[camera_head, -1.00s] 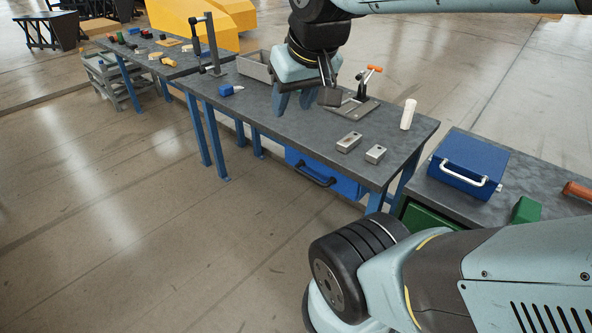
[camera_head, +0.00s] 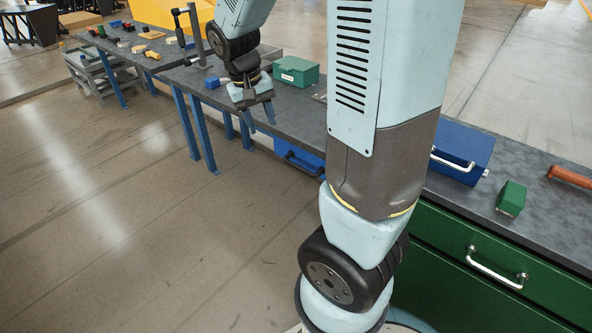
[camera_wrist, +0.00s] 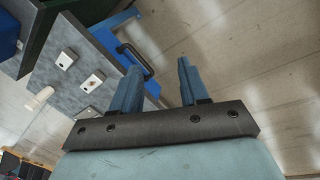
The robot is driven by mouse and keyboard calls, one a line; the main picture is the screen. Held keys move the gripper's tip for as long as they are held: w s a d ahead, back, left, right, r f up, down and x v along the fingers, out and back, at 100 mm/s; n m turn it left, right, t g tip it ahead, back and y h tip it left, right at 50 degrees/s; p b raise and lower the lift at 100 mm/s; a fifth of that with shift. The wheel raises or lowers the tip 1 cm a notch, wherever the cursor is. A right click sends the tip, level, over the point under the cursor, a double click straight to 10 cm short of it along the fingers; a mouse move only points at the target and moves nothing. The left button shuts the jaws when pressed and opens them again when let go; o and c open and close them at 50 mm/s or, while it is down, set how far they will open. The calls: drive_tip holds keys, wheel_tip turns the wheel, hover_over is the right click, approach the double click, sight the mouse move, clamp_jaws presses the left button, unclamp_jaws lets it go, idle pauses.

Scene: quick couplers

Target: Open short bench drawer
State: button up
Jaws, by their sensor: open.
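A blue drawer (camera_head: 283,150) hangs under the grey workbench, with a dark bar handle (camera_head: 303,166) on its front. My arm hides its right part. The dark handle (camera_wrist: 133,57) also shows in the wrist view, beyond the left finger. A green drawer (camera_head: 440,262) with a silver bar handle (camera_head: 497,271) is in the bench at right and looks shut. I cannot tell which bench is the short one. My gripper (camera_head: 258,116) is open and empty, pointing down near the front edge of the grey workbench, left of the blue drawer. Its fingers (camera_wrist: 160,72) are apart.
A blue toolbox (camera_head: 462,152), a small green block (camera_head: 511,198) and an orange-red handle (camera_head: 570,177) lie on the right bench. A green box (camera_head: 297,71) stands on the grey workbench. The floor in front at left is clear.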

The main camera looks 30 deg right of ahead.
drive_tip(key=w+f+g+h, duration=0.1)
drive_tip(key=w+f+h, duration=0.15)
drive_tip(key=f, duration=0.45)
drive_tip(key=w+f+g+h, duration=0.2)
drive_tip(key=w+f, duration=0.1)
drive_tip(key=f, duration=0.5)
drive_tip(key=n+t+h, duration=0.2)
drive_tip(key=t+h, duration=0.1)
drive_tip(key=h, duration=0.6)
approach(298, 169)
drive_tip(key=x, duration=1)
drive_tip(key=shift+w+d+f, duration=0.15)
drive_tip(key=shift+w+d, duration=0.15)
drive_tip(key=shift+c, duration=0.2)
clamp_jaws()
drive_tip(key=shift+f, duration=0.1)
